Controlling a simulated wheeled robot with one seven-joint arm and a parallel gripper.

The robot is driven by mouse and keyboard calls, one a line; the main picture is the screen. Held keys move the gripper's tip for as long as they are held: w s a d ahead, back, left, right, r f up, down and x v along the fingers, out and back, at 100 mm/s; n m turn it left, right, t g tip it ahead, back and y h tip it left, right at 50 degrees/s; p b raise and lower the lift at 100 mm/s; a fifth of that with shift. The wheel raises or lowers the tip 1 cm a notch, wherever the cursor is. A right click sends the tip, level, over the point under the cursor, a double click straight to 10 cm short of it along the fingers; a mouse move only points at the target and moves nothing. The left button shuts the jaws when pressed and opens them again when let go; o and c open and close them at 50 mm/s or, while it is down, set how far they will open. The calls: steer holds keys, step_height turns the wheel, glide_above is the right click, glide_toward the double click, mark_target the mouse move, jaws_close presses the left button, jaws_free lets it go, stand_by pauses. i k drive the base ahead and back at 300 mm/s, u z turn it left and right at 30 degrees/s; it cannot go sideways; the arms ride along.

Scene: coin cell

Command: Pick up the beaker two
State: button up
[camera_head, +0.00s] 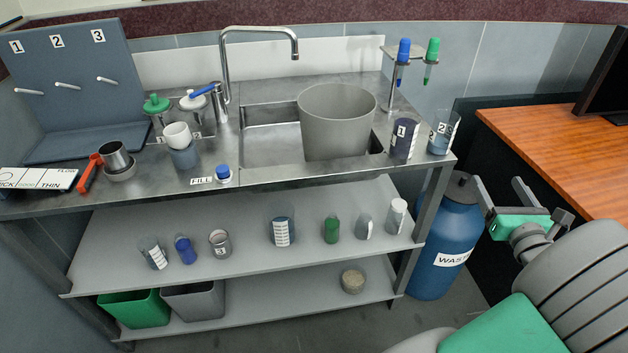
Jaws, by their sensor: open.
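Beaker two (443,133) is a clear, bluish beaker marked "2". It stands upright at the right end of the steel counter (290,170), close to the edge. Beaker one (403,139), marked "1", stands just left of it. My gripper (499,182) is open and empty at the right, lower in the picture than beaker two and apart from it. It is in front of the dark side of the wooden desk. Nothing hides beaker two.
A stand with a blue and a green pipette (432,58) rises behind the beakers. A large grey tub (336,118) sits in the sink to the left. A blue waste drum (440,243) is below the counter end. A wooden desk (560,132) is at right.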

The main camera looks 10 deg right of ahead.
mark_target(445, 124)
steer(key=z, duration=0.9)
